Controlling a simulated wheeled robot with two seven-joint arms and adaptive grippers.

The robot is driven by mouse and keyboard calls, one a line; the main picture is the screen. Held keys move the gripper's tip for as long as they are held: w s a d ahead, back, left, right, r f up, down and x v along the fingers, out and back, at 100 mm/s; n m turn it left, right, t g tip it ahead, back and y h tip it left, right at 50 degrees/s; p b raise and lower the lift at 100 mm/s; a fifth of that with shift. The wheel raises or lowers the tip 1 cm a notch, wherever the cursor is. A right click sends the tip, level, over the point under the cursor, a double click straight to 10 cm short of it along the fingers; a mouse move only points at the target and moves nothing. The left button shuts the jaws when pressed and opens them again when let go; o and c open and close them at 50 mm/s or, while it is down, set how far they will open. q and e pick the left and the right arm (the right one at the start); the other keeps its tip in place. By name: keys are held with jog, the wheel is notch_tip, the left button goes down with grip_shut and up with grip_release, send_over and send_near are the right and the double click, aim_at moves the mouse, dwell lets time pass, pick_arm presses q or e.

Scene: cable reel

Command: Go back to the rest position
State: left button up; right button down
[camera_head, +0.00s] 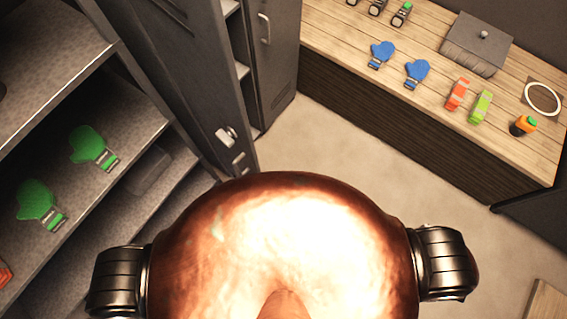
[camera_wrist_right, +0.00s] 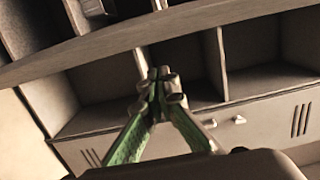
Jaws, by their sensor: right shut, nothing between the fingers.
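My right gripper (camera_wrist_right: 160,88) shows in the wrist view with its green-sided fingers brought together at the tips. It is shut and empty. It is in front of a shelf unit (camera_wrist_right: 222,60) with open compartments and a lower front with small knobs. Whether the fingertips touch the unit is hard to tell. Neither gripper shows in the head view, and my left gripper is in neither view.
Grey shelves (camera_head: 140,115) at left hold green mitts (camera_head: 87,143). A tall grey locker (camera_head: 195,75) stands beside them. A wooden-topped counter (camera_head: 420,105) at upper right carries blue mitts (camera_head: 382,53), a grey box (camera_head: 477,42) and a white ring (camera_head: 542,98). Bare floor (camera_head: 345,150) lies between.

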jog(key=shift+s+d, duration=0.4)
jog(key=shift+d, duration=0.15)
